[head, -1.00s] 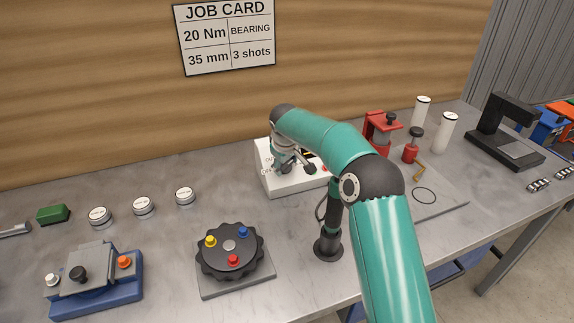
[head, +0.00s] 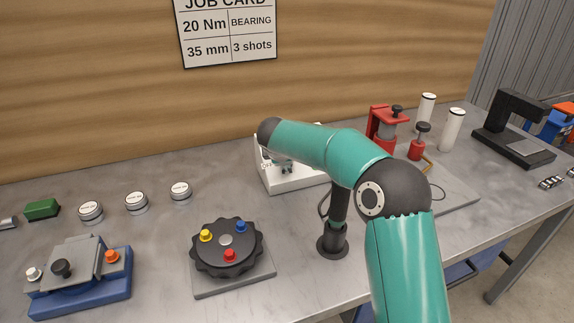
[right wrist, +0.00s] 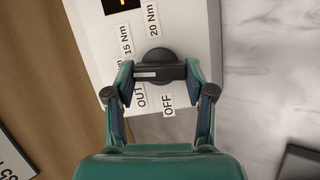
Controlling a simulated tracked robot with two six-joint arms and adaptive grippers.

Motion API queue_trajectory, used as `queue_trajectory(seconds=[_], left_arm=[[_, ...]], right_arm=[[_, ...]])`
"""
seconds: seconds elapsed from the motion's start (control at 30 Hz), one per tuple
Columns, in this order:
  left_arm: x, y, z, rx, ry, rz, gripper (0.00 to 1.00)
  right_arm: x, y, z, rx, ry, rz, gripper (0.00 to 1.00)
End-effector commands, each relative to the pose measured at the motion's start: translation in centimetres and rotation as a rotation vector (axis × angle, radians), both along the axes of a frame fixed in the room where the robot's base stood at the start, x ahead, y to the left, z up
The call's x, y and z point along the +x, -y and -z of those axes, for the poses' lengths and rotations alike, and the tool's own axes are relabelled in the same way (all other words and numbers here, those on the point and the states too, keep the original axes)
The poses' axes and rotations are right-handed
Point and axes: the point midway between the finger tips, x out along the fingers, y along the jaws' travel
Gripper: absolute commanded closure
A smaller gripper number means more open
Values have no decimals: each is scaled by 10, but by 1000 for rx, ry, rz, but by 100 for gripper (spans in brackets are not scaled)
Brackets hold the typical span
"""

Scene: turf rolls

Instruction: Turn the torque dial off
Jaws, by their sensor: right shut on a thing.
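The torque dial (right wrist: 157,56) is a dark round knob with a pale-marked bar across it, on a white box (right wrist: 187,18). Labels reading 15 Nm, 20 Nm, OUT and OFF (right wrist: 168,104) surround it in the right wrist view. My right gripper (right wrist: 158,72) is shut on the dial's bar, one fingertip at each end. In the head view, my arm hides the dial and part of the white box (head: 290,182); my right gripper (head: 281,166) shows only in part there. My left gripper is not in view.
A job card (head: 228,38) hangs on the wooden wall. A black knobbed turntable (head: 227,252), a blue-based fixture (head: 80,285) and several white round pieces stand to the left. A red press (head: 384,125) and white cylinders stand to the right.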

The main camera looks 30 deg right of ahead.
Motion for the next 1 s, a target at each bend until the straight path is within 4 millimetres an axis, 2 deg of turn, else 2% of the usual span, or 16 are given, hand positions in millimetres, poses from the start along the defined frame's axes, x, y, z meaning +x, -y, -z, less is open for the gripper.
queue_trajectory(seconds=[0.03, 0.5, 1.0], left_arm=[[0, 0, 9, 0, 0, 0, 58], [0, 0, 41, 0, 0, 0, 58], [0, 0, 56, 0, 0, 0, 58]], right_arm=[[-1, -3, 6, -26, -9, -36, 81], [-4, -3, 9, -315, -81, -369, 81], [-6, -2, 10, -540, -138, -630, 81]])
